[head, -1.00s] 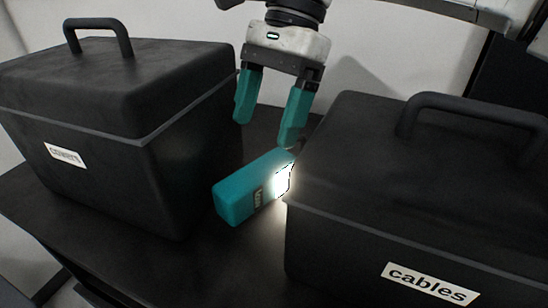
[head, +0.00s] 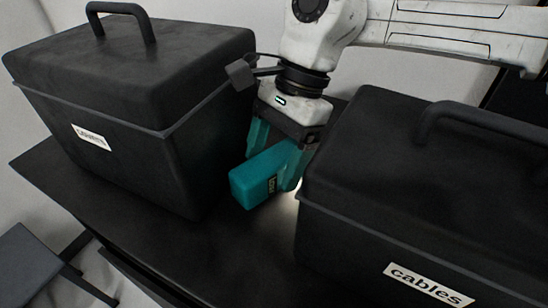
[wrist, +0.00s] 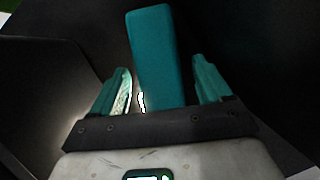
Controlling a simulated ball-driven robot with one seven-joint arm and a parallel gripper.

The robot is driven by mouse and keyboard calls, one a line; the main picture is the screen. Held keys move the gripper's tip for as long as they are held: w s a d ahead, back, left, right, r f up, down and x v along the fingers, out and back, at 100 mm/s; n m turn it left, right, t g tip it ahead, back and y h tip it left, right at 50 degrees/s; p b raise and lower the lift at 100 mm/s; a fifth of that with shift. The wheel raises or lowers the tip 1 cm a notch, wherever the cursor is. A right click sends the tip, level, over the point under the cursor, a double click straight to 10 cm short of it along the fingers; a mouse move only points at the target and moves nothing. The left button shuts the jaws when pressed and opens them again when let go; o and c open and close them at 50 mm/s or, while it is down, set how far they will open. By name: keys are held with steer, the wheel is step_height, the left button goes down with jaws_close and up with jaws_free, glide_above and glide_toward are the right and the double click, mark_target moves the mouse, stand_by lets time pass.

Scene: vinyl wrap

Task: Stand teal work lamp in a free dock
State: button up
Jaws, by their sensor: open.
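The teal work lamp (head: 258,178) lies on the black table between two black boxes, its lit end partly hidden by my gripper and the right box. My gripper (head: 274,172) is lowered around the lamp, with its teal fingers open. In the wrist view the lamp (wrist: 153,58) passes between the two fingers (wrist: 163,88), with a gap on each side. The lamp's glow shows near the left finger there. No dock is recognisable in these views.
A black lidded box (head: 135,100) with a handle stands at the left. Another box, labelled "cables" (head: 430,283), stands close at the right. The black table (head: 190,255) is bare in front of the lamp. A dark flat-topped object (head: 32,265) stands lower left.

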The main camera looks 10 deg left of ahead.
steer(key=shift+x, duration=0.8)
steer(key=shift+c, duration=0.2)
steer(key=c, duration=1.4)
steer(key=shift+r, duration=0.15)
